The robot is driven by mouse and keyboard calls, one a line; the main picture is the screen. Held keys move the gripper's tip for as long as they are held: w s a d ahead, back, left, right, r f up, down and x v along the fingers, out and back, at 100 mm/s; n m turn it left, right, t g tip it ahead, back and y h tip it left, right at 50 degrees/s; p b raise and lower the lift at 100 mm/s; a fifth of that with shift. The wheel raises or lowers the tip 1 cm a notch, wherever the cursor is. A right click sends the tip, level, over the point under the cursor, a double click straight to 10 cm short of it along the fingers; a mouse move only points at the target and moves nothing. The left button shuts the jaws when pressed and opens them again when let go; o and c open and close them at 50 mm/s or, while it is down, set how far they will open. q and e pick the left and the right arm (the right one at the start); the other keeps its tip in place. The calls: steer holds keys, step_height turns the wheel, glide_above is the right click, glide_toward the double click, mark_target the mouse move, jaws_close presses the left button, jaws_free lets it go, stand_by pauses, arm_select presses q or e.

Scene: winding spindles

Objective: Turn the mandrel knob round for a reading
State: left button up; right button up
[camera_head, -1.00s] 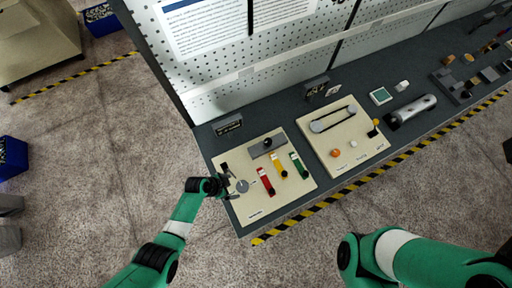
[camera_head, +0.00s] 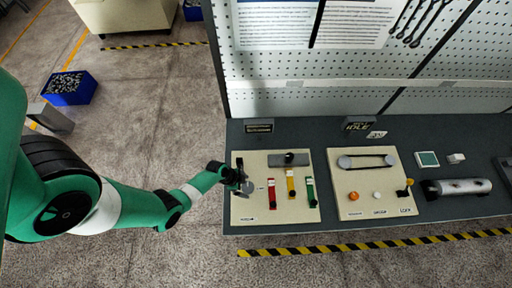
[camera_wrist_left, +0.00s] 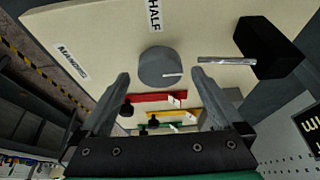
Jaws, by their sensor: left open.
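The mandrel knob (camera_head: 249,187) is a grey round knob at the left side of the left cream board (camera_head: 272,215). In the left wrist view the knob (camera_wrist_left: 159,67) shows a short white line on its face. My left gripper (camera_head: 240,181) is at the knob from the left. In the left wrist view my left gripper (camera_wrist_left: 160,82) is open, with one finger on each side of the knob, and gaps show between them. A "HALF" label (camera_wrist_left: 155,15) and a partly readable "MAND..." label (camera_wrist_left: 73,63) lie beside it. My right gripper is out of view.
Red (camera_head: 271,194), yellow (camera_head: 291,184) and green (camera_head: 311,192) levers stand right of the knob. A black block with a metal pin (camera_wrist_left: 268,47) is near the fingers. A second board with a belt (camera_head: 367,205) and a metal cylinder (camera_head: 460,187) lie farther right.

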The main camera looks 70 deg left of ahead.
arm_select(q)
steer(key=shift+b+x, duration=0.3)
steer(key=shift+x, duration=0.6)
steer(key=shift+s, duration=0.1)
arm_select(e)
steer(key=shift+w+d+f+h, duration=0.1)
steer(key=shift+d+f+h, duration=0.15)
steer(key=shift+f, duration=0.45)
arm_select(q)
steer(key=c, duration=1.3)
